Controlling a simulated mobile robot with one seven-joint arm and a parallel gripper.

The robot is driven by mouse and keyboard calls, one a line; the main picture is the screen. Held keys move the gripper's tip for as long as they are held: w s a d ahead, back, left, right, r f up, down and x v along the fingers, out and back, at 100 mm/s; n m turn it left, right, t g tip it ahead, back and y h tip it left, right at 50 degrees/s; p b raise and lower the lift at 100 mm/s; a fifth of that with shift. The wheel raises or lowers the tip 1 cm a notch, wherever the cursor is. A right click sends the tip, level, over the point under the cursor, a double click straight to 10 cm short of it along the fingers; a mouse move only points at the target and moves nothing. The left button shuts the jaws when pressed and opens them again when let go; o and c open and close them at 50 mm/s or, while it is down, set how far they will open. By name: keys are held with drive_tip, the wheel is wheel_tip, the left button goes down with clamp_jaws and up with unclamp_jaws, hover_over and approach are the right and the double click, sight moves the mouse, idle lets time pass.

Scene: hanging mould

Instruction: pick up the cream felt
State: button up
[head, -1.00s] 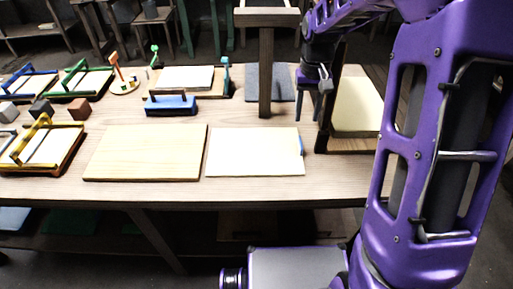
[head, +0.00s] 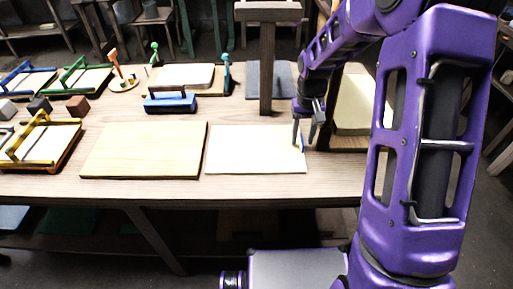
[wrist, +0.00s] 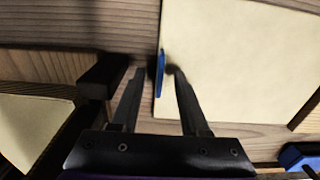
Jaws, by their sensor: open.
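A flat cream sheet, which looks like the cream felt (head: 252,150), lies on the table in the head view, right of the wooden board. A small blue tab (wrist: 160,73) stands at its edge. My gripper (head: 304,138) is open, fingers pointing down, at the felt's right edge. In the wrist view the felt (wrist: 240,65) fills the upper right. The gripper's fingers (wrist: 157,76) appear on either side of the blue tab, and nothing is held. I cannot tell how far the fingertips are above the table.
A wooden frame with another cream sheet (head: 355,104) stands close right of my gripper. A dark wooden post (head: 266,70) rises behind the felt. A bare wooden board (head: 143,150) lies left.

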clamp_jaws()
drive_tip(key=shift+r, duration=0.15)
